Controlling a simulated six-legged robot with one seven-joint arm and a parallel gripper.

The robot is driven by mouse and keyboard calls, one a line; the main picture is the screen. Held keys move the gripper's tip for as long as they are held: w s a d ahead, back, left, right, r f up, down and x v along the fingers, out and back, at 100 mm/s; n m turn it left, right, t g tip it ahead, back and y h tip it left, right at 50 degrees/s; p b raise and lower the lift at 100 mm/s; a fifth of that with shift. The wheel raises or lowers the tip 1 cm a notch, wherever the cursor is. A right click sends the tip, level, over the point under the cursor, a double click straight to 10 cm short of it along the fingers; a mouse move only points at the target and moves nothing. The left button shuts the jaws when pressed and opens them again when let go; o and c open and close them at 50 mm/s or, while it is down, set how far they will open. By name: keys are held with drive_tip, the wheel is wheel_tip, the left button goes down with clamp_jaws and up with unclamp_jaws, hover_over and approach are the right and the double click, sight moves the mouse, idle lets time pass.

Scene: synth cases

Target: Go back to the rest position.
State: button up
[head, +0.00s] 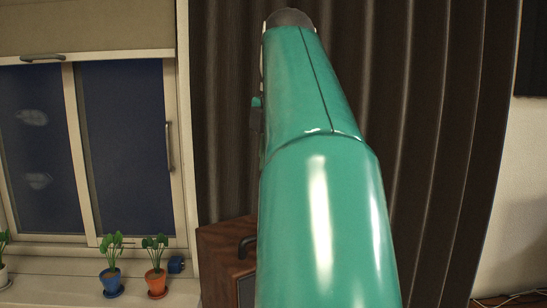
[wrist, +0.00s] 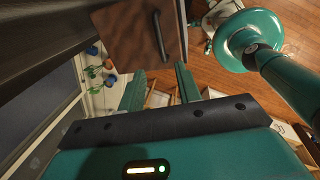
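My gripper (wrist: 160,88) shows in the wrist view, beyond a dark bar with screws and a teal housing with a lit green indicator. Its two teal fingers stand apart, with nothing visible held between them. In the head view my teal arm rises through the middle of the picture, and the gripper itself cannot be made out there.
A brown wooden box with a dark handle (head: 228,255) stands behind my arm; it also shows close by in the wrist view (wrist: 128,32). Plants in a blue pot (head: 111,281) and an orange pot (head: 156,284) stand by the window. A dark curtain (head: 430,130) hangs behind.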

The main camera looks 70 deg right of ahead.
drive_tip(key=shift+a+r, duration=0.15)
drive_tip(key=shift+r, duration=0.4)
drive_tip(key=shift+f, duration=0.1)
drive_tip(key=w+a+f+m+t+y, duration=0.25)
drive_tip(key=w+a+f+m, duration=0.25)
drive_tip(key=w+a+f, duration=0.85)
drive_tip(key=a+f+m+t+h, duration=0.1)
drive_tip(key=a+f+m, duration=0.5)
drive_tip(key=a+f, duration=1.4)
drive_tip(key=shift+a+f, duration=0.4)
drive_tip(key=shift+f, duration=0.1)
drive_tip(key=shift+s+d, duration=0.1)
drive_tip(key=shift+d, duration=0.1)
